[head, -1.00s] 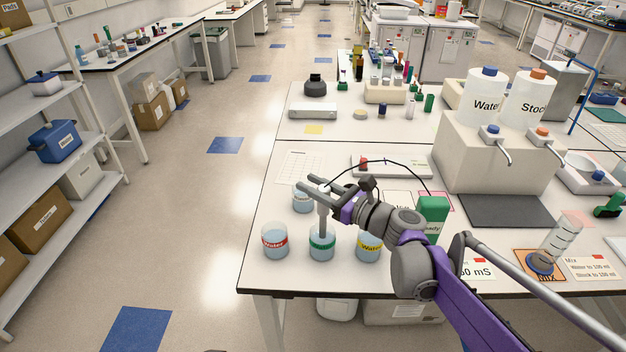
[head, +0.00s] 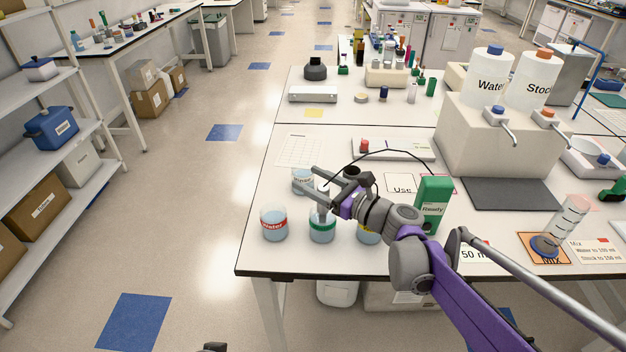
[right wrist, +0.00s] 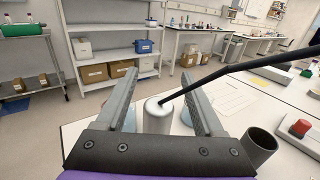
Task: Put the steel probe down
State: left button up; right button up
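The steel probe (head: 321,212) stands upright in the green-banded beaker (head: 322,231) near the table's front left edge. Its lower end is inside the beaker. My right gripper (head: 309,181) is open around the probe's upper part. In the right wrist view the probe's pale top (right wrist: 157,117), with a black cable (right wrist: 225,72) leaving it, sits between the two spread fingers (right wrist: 166,93), with a gap on each side. The cable runs to the green meter (head: 433,197) marked "Ready".
A red-labelled beaker (head: 273,224) stands left of the probe, a yellow-labelled beaker (head: 367,234) right, partly hidden by my arm, and another beaker (head: 301,180) behind. A low tray (head: 400,149) with a red-capped item lies farther back.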

dwell(0.6)
jog(key=v, duration=1)
jog(key=s+f+n+g+h+p, duration=0.3)
jog(key=s+f+n+g+h, duration=0.35)
jog(key=s+n, duration=0.75)
jog(key=s+d+f+n+h+p, duration=0.1)
jog(key=s+d+f+n+h, duration=0.2)
jog(key=s+d+n+h, duration=0.1)
jog(key=s+d+f+n+t+h, duration=0.1)
jog(key=s+d+f+n+h, duration=0.3)
jog(key=s+d+n, duration=0.3)
jog(key=shift+d+p, duration=0.4)
jog(key=shift+d, duration=0.1)
jog(key=shift+f, duration=0.15)
